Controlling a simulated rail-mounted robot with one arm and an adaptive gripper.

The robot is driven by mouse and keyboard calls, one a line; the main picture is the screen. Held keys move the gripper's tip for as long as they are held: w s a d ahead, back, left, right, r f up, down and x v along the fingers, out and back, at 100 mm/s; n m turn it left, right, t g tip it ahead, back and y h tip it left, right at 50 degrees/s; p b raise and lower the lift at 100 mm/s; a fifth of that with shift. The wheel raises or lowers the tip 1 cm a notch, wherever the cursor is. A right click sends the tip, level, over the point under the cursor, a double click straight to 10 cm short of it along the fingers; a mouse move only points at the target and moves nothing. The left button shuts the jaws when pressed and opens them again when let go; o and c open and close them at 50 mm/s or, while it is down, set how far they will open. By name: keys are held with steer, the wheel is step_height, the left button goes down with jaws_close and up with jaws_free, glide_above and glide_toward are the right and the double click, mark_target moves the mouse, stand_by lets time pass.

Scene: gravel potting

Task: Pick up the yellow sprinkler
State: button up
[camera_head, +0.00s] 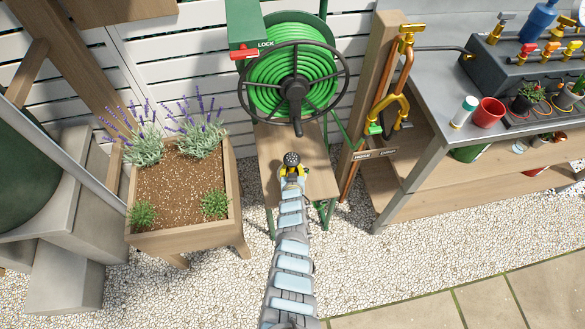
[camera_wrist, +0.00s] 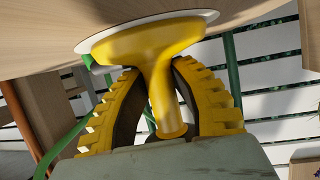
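The yellow sprinkler (camera_wrist: 160,70) has a wide flared head with a pale rim and a narrow yellow neck. In the wrist view the neck runs down between my gripper's yellow ribbed fingers (camera_wrist: 160,85). The dark inner pads lean in on both sides against the neck, so the gripper looks shut on it. The far contact of the fingertips is partly hidden by the sprinkler. In the head view the sprinkler's dark, dotted round face (camera_head: 292,158) shows at the tip of my gripper (camera_head: 292,170), over the wooden shelf under the hose reel.
The wooden shelf (camera_head: 277,150) lies below the green hose reel (camera_head: 295,75). A wooden planter (camera_head: 180,230) with lavender stands at left. Gravel is clear in front.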

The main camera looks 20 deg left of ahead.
jaws_close()
steer(key=shift+r, duration=0.1)
